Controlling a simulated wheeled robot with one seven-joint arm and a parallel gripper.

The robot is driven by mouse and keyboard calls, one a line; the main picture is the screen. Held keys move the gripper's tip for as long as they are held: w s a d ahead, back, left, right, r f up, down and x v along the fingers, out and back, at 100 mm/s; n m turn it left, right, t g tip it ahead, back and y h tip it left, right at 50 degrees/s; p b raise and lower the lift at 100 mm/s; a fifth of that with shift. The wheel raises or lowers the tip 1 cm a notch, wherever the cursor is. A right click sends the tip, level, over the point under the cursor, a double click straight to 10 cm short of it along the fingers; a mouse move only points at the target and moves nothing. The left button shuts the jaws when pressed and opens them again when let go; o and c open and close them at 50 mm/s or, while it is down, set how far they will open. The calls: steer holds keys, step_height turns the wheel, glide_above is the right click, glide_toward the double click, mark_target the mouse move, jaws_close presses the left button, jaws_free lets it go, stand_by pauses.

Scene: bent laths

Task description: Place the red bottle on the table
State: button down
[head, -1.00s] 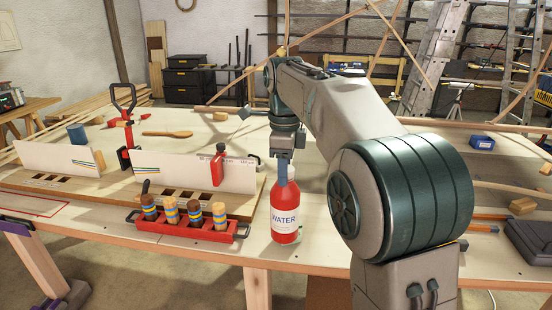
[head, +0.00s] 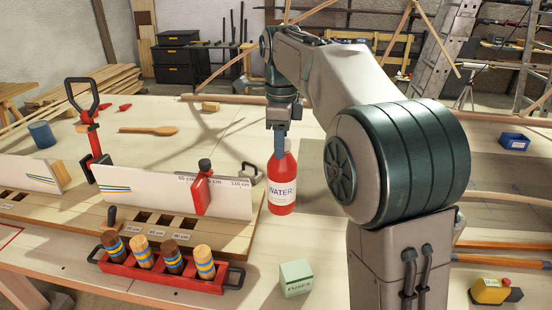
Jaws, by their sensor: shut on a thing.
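The red bottle (head: 281,180) with a white "WATER" label stands upright on or just above the table, right of the slotted wooden board; I cannot tell whether its base touches. My gripper (head: 279,150) points down at the bottle's top and is shut on it. One finger shows in front of the neck; the other is hidden. The wooden table (head: 345,270) spreads around the bottle.
A pale green box marked "FUSES" (head: 295,278) sits in front of the bottle. A red rack (head: 165,268) of striped wooden pegs stands at front left. A white panel (head: 150,190) and red clamp (head: 90,140) stand left. A blue bin (head: 514,141) lies far right.

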steer(key=shift+w+d+f, duration=0.1)
steer(key=shift+w+d, duration=0.1)
steer(key=shift+w, duration=0.05)
steer(key=w+d+f+p, duration=0.1)
steer(key=w+d+f, duration=0.3)
steer(key=d+f, duration=0.6)
steer(key=shift+d+f, duration=0.25)
steer(key=shift+f, duration=0.1)
steer(key=c, duration=0.9)
jaws_free()
steer(key=shift+c, duration=0.2)
